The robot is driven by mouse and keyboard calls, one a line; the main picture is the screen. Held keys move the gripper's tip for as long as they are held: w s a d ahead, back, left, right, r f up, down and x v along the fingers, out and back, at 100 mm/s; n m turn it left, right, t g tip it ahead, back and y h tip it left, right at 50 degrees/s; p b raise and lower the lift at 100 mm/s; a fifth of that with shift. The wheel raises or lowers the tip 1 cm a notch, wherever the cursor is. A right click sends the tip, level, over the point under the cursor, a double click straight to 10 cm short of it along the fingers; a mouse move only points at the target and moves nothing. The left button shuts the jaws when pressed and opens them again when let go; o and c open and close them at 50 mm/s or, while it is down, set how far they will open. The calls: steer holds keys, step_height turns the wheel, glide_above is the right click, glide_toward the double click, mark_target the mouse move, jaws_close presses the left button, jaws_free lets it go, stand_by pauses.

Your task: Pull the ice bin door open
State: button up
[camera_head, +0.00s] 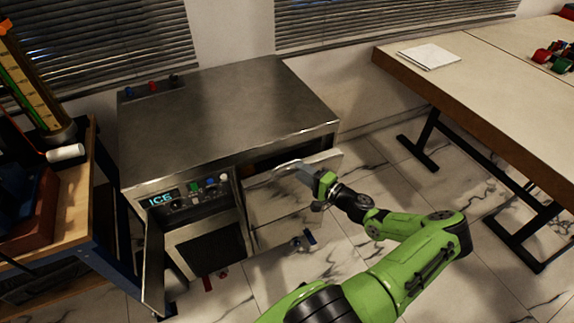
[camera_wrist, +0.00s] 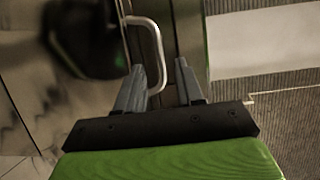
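The ice machine (camera_head: 225,110) is a steel cabinet with a lit "ICE" panel (camera_head: 160,201). At its right front, an upper steel door (camera_head: 270,200) stands out from the body, with a dark gap behind its top edge. I take this as the ice bin door. My gripper (camera_head: 300,172) is at that door's outer face. In the wrist view, a curved pale metal handle (camera_wrist: 157,45) reaches down between the two fingers of my gripper (camera_wrist: 162,78).
A narrow panel (camera_head: 153,265) stands swung out at the cabinet's left front. A blue-tipped handle (camera_head: 309,237) juts out below the upper door. A table (camera_head: 490,75) stands at the right, a workbench (camera_head: 75,205) at the left. Marble floor (camera_head: 490,265) is open at front right.

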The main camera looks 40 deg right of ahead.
mark_target(288, 163)
steer(key=w, duration=0.4)
steer(key=w+b, duration=0.1)
steer(key=w, duration=0.1)
steer(key=shift+w+a+f, duration=0.15)
steer(key=shift+w+a, duration=0.05)
steer(key=shift+a, duration=0.2)
jaws_close()
